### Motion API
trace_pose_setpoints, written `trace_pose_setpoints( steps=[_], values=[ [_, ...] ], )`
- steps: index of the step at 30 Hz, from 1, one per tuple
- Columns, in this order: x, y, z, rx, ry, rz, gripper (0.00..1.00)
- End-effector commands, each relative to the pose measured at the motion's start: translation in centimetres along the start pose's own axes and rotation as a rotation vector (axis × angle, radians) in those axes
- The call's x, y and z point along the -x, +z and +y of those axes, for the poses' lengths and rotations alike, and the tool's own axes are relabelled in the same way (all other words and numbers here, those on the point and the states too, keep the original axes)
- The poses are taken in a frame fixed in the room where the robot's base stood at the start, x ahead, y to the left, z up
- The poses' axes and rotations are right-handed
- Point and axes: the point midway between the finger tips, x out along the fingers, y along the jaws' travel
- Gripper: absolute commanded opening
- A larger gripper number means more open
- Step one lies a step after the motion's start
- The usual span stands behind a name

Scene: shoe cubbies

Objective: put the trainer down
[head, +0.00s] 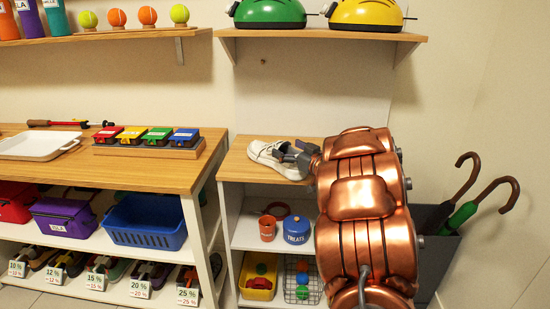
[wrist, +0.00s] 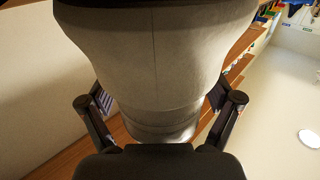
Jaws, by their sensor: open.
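A white trainer (head: 268,157) lies on the wooden top of the right-hand cubby unit (head: 238,168). My gripper (head: 293,153) is at the trainer's right end, and my copper-coloured arm hides part of what is behind it. In the wrist view the pale trainer (wrist: 155,75) fills the middle, between the two fingers of my gripper (wrist: 160,105). The fingers are apart, one on each side of the trainer, with a gap visible at least on the left. The wooden top shows beneath.
A block of coloured boxes (head: 148,141) and a white tray (head: 38,146) stand on the left bench. Below the top are a blue treats tin (head: 296,230) and a yellow bin (head: 258,282). Umbrellas (head: 462,215) stand at the right.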

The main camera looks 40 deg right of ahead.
Motion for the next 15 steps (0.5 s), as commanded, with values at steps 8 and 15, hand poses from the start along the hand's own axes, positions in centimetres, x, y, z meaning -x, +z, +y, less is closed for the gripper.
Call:
trace_pose_setpoints(
  steps=[8,15],
  values=[
    [0.05,-0.05,0.02,0.001,0.001,0.0,0.76],
    [0.06,-0.05,0.03,0.001,0.001,0.0,0.51]
  ],
)
